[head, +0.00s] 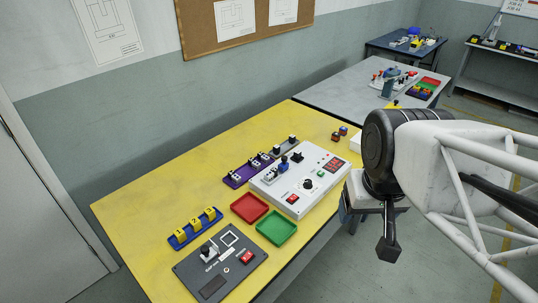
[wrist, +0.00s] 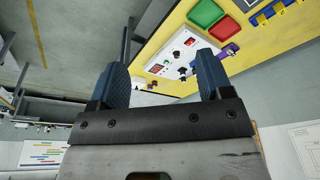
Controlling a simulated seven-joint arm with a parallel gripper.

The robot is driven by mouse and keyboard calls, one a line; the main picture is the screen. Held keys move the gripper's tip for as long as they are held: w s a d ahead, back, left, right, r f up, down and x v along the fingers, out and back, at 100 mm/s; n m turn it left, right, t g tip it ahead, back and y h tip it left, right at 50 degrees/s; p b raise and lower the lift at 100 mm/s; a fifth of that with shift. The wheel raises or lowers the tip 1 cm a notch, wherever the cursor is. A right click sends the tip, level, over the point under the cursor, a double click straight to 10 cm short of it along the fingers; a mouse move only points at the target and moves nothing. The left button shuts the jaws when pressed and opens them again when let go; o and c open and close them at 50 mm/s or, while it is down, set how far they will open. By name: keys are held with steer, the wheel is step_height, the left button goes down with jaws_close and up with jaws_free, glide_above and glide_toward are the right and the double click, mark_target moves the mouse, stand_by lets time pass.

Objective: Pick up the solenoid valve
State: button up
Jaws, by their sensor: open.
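My gripper (head: 388,238) hangs past the right edge of the yellow table (head: 150,200), over the floor. In the wrist view my gripper (wrist: 161,75) shows two blue fingers wide apart with nothing between them. I cannot tell for sure which part is the solenoid valve. Likely candidates are the small white-and-black parts (head: 261,160) on the purple rack and the blue-and-black part (head: 283,166) on the white control box (head: 318,178). The purple rack (wrist: 228,50) and white box (wrist: 183,47) also show in the wrist view, small and tilted.
A red tray (head: 249,208), a green tray (head: 276,228), a blue rack with yellow blocks (head: 195,228) and a dark panel (head: 215,275) stand on the table. Small red-topped parts (head: 339,133) lie near its far right. A grey table (head: 340,90) stands behind.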

steer(key=w+a+f+m+y, duration=0.3)
steer(key=w+a+f+m, duration=0.1)
steer(key=w, duration=0.4)
steer(key=w+a+f+m+y, duration=0.4)
steer(key=w+m, duration=0.1)
steer(key=w, duration=0.3)
steer(key=w+a+f+m+y, duration=0.3)
steer(key=w+a+m, duration=0.1)
steer(key=w, duration=0.4)
steer(key=w+f+m+t+y, duration=0.1)
steer(key=w+f+m+t, duration=0.3)
steer(key=w+f+m, duration=0.4)
steer(key=m+t+h, duration=0.1)
steer(key=m+t, duration=0.2)
steer(key=m, duration=0.3)
glide_toward(271, 175)
steer(key=shift+w+a, duration=0.1)
steer(key=shift+w, duration=0.95)
steer(key=shift+r, duration=0.1)
steer(key=shift+x, duration=1.3)
